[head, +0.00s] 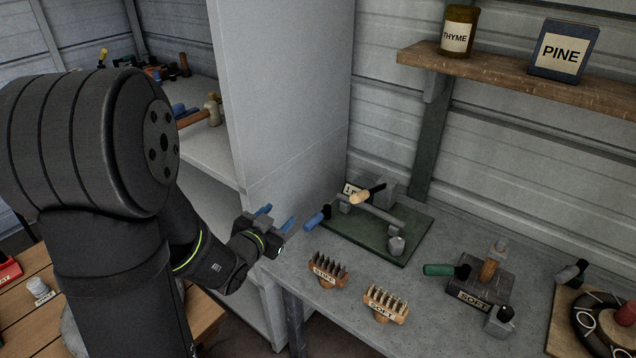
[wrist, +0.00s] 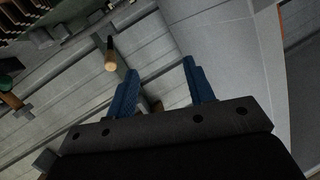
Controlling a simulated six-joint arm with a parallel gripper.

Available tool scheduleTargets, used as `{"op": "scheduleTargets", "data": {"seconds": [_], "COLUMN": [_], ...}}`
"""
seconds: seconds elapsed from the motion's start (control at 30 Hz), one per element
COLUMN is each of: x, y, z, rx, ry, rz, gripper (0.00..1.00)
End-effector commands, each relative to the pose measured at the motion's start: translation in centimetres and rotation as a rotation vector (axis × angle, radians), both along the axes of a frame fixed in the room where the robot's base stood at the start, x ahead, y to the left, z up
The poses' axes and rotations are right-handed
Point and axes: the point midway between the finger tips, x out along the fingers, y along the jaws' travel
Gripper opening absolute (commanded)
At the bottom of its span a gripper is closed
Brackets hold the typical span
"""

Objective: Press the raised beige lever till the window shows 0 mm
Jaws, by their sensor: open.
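The beige lever (head: 361,197) is raised at an angle over a green base plate (head: 400,243) on the grey bench. Behind it is a white window (head: 350,188); a "1" shows, and the lever hides or blurs the rest. A blue handle (head: 317,218) sticks out at the plate's left side. My gripper (head: 276,217) is open and empty, left of the plate and apart from the lever. In the wrist view its two blue fingers (wrist: 163,88) frame bare space; a beige-tipped peg (wrist: 110,61) shows beyond the left finger, and I cannot tell if it is the lever.
Brushes marked STUR (head: 326,272) and SOFT (head: 386,304) lie in front of the plate. A SOFT block (head: 481,283) with a green handle (head: 440,270) stands to the right. A tall grey cabinet panel (head: 290,100) rises behind my gripper. A wooden shelf (head: 520,75) hangs above.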

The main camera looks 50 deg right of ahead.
Motion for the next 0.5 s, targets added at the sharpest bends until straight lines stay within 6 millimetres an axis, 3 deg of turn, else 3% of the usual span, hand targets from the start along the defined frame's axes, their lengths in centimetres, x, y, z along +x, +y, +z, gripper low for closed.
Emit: {"op": "scheduleTargets", "data": {"seconds": [0.2, 0.33, 0.5], "x": [-4.9, -6.9, -8.0], "y": [-4.0, -5.0, -5.5], "z": [-3.0, -3.9, -4.2], "rx": [-0.133, -0.193, -0.228], "ry": [0.030, 0.049, 0.061], "rz": [-0.213, -0.294, -0.335], "gripper": [0.49, 0.49, 0.49]}}
